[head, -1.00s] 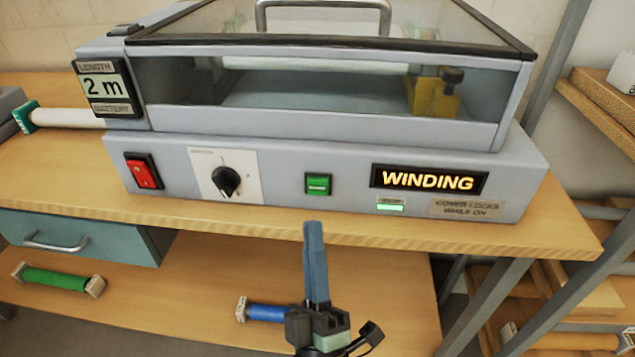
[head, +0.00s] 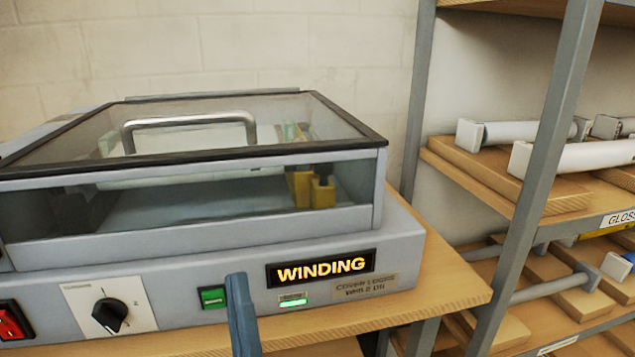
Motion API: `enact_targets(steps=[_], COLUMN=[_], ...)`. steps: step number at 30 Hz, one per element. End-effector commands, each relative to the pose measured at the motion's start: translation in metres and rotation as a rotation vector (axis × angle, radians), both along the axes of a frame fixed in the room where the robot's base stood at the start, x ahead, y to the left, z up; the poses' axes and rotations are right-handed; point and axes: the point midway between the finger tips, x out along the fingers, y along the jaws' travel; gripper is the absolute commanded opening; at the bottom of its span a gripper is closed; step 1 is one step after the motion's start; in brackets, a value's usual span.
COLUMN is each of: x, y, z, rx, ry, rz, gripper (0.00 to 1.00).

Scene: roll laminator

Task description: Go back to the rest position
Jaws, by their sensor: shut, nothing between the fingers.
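My gripper (head: 239,285) shows at the bottom of the head view, its blue fingers pointing up and closed together with nothing between them. It is in front of the laminator's front panel, just right of the green button (head: 213,297); whether it touches the panel I cannot tell. The rest of the gripper is below the picture. The roll laminator (head: 390,250) stands on a wooden bench with its clear cover (head: 200,125) down. Its lit display (head: 320,269) reads WINDING, and a small green light (head: 292,302) glows below it.
A black rotary knob (head: 109,316) and a red switch (head: 12,321) sit on the panel's left. Metal-framed shelving (head: 541,165) with white rolls (head: 575,157) on wooden boards stands close at the right. The bench edge (head: 455,300) ends before it.

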Motion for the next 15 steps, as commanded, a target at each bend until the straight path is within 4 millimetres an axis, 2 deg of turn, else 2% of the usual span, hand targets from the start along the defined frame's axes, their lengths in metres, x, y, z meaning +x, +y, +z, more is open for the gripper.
enact_targets(steps=[1, 3, 6, 9, 12, 15], x=[0.008, 0.015, 0.013, -0.001, -0.022, -0.048], y=[-0.013, -0.032, -0.056, -0.076, -0.091, -0.101], z=[0.040, 0.088, 0.151, 0.205, 0.248, 0.281], rx=[0.056, 0.143, 0.265, 0.377, 0.469, 0.544], ry=[-0.011, 0.001, 0.019, 0.033, 0.047, 0.058], rz=[0.000, 0.014, 0.054, 0.112, 0.177, 0.246], gripper=[0.00, 0.00, 0.00, 0.00, 0.00, 0.00])
